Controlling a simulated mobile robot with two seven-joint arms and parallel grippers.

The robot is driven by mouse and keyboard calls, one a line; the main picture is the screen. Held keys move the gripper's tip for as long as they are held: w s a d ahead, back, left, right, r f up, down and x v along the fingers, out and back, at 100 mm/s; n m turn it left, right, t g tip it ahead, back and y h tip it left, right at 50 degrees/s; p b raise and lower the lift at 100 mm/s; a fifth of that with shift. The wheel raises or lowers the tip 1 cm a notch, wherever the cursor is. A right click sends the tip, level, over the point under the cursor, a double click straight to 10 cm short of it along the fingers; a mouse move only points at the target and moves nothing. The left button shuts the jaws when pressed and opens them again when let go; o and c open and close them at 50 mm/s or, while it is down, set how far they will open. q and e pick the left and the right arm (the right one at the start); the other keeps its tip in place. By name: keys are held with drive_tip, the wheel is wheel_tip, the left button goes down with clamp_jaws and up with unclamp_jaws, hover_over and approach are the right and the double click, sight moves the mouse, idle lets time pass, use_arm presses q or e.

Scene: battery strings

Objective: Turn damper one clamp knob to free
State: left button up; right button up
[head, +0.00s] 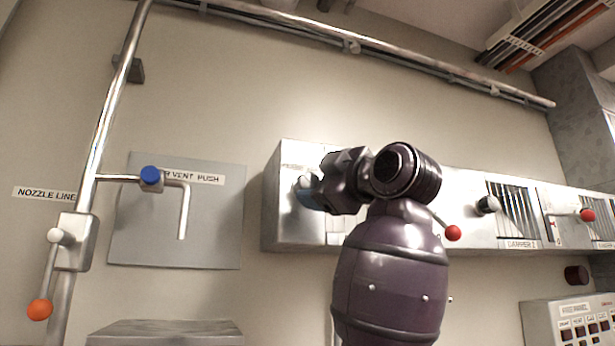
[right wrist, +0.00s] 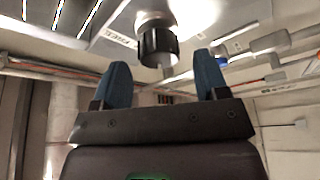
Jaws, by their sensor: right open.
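A dark, ribbed clamp knob (right wrist: 157,43) on a pale stem shows in the right wrist view, between and just beyond my blue fingertips. My right gripper (right wrist: 160,68) is open around the line of the knob, with room on both sides. In the head view my right gripper (head: 308,194) is at the left part of the metal damper box (head: 283,225). My wrist and forearm hide most of the damper one section, and the knob's turn position cannot be read. A lever with a red ball (head: 453,233) sticks out right of my arm. My left gripper is out of view.
The damper two section has its own dark knob (head: 487,205) and grille (head: 512,212). Another red-ball lever (head: 587,215) is farther right. On the left are a vertical pipe (head: 112,95), a blue valve knob (head: 151,177) and an orange-ball lever (head: 40,309).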

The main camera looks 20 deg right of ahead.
sight(311, 184)
drive_tip(key=shift+p+x, duration=0.3)
drive_tip(key=shift+x, duration=0.8)
drive_tip(key=shift+w+a+r, duration=0.15)
drive_tip(key=shift+w+a, duration=0.05)
drive_tip(key=shift+w, duration=0.35)
drive_tip(key=c, duration=0.9)
